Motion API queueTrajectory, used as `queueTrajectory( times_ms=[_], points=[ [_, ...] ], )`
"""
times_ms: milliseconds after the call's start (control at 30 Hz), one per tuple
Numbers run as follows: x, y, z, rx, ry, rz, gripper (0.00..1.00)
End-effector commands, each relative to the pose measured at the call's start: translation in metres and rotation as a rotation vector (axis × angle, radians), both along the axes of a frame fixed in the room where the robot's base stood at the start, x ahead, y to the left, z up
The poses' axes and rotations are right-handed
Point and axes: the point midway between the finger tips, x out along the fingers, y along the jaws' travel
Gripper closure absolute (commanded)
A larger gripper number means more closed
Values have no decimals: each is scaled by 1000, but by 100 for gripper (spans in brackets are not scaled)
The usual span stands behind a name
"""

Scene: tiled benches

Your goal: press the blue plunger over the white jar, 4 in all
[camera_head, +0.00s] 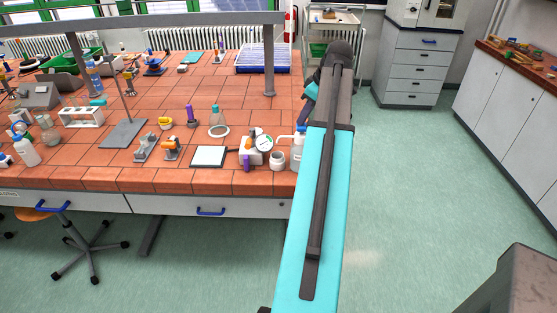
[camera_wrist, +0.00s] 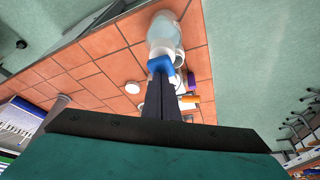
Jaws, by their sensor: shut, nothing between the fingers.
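A pump bottle with a pale, translucent body stands near the bench's right front corner (camera_head: 296,157), partly hidden by my arm; it also shows in the wrist view (camera_wrist: 166,30). Its blue plunger (camera_wrist: 160,64) is at the tips of my fingers in the wrist view. A small white jar (camera_head: 278,161) stands just left of the bottle in the head view, below its white spout. My gripper (camera_wrist: 160,78) is shut and empty, fingertips lined up with the plunger; I cannot tell whether they touch it. In the head view my arm hides the fingers.
Left of the jar are a white box with a round gauge (camera_head: 264,143) and a white square plate (camera_head: 209,156). A flask (camera_head: 218,119) stands behind them. The tiled bench (camera_head: 100,175) is crowded on its left side. Open green floor (camera_head: 410,200) lies right of the bench.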

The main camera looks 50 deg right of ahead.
Motion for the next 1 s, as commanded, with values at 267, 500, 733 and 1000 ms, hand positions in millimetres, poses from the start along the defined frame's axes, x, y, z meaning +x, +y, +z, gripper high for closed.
queueTrajectory(
  times_ms=[267, 500, 733, 1000],
  points=[
    [0, 0, 12, 1, 2, -1, 100],
    [0, 0, 22, 1, 1, -1, 100],
    [0, 0, 31, 1, 1, 0, 100],
    [0, 0, 33, 1, 0, 0, 100]
  ],
)
